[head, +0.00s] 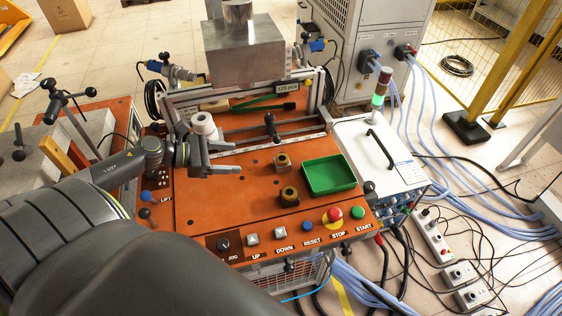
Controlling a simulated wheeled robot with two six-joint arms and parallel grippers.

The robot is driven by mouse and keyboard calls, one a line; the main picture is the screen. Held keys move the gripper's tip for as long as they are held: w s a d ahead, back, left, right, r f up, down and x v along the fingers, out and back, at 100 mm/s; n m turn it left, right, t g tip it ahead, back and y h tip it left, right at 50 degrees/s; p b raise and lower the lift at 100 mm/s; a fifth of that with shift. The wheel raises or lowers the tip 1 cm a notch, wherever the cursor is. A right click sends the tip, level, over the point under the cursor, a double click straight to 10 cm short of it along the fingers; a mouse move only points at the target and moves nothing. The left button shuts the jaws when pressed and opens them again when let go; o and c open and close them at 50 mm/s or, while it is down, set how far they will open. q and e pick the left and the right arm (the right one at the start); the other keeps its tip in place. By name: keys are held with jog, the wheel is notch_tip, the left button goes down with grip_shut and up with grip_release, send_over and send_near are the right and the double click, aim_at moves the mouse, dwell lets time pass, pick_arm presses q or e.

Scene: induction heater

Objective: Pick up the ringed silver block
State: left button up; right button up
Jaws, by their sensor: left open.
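Two small blocks with round rings on top stand on the orange panel (230,205). The farther one (282,166) has a greyish body under a brass-coloured ring and best fits the ringed silver block. The nearer one (288,198) looks more brass-coloured, with a dark hole in its top; at this size I cannot be sure of either body's colour. My left gripper (237,158) is open and empty over the panel, left of both blocks and apart from them, its fingers pointing right. My right gripper is out of view.
A green tray (329,189) stands right of the blocks and looks empty. Behind are a metal frame with a clamp (271,128) and a large silver housing (245,62). A white spool-like part (203,124) is beside my gripper. Buttons, including a red stop (335,213), line the front.

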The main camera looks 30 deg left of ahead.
aim_at(285, 161)
pick_arm(q)
jog(key=x, duration=1.7)
jog(key=shift+s+d+r, duration=0.1)
jog(key=shift+d+r, duration=0.15)
jog(key=shift+d, duration=0.15)
jog(key=c, duration=1.2)
